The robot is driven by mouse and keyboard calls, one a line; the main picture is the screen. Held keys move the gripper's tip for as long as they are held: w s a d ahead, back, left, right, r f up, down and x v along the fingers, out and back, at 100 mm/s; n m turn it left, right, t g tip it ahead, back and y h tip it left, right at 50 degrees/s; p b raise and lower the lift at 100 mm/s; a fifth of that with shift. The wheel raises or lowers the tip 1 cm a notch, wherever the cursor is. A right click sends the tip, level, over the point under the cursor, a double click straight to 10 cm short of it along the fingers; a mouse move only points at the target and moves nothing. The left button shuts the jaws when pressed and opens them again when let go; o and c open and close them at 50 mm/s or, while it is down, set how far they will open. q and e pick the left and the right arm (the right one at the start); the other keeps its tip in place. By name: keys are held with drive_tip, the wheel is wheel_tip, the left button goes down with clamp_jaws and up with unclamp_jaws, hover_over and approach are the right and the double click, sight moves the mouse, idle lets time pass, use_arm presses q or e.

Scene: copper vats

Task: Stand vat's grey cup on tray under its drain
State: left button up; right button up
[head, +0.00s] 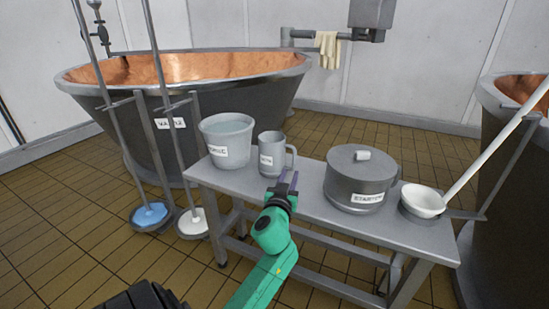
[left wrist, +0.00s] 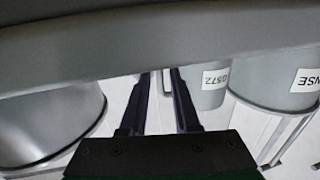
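The grey cup (head: 268,158) stands upright on the metal table, its white label facing me and its handle on the right. In the left wrist view the labelled cup (left wrist: 208,92) appears upside down beyond the fingers. My left gripper (head: 288,178) is open and empty, just in front of the cup near its handle. In the left wrist view its fingertips (left wrist: 161,72) are apart, with the handle seen between them; I cannot tell whether it lies inside the grip. The copper-lined vat (head: 172,123) stands behind left. I cannot make out its drain or tray.
A grey bucket (head: 227,140) stands left of the cup. A lidded pot (head: 358,180) and a white ladle (head: 423,200) are to the right on the table (head: 313,203). Two poles end in floor dishes with blue (head: 150,214) and white (head: 192,222) discs.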

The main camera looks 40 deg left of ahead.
sight(293, 166)
use_arm(q)
drive_tip(key=x, duration=0.4)
drive_tip(key=shift+w+f, duration=0.1)
drive_tip(key=shift+w, duration=0.05)
clamp_jaws()
idle(1.1)
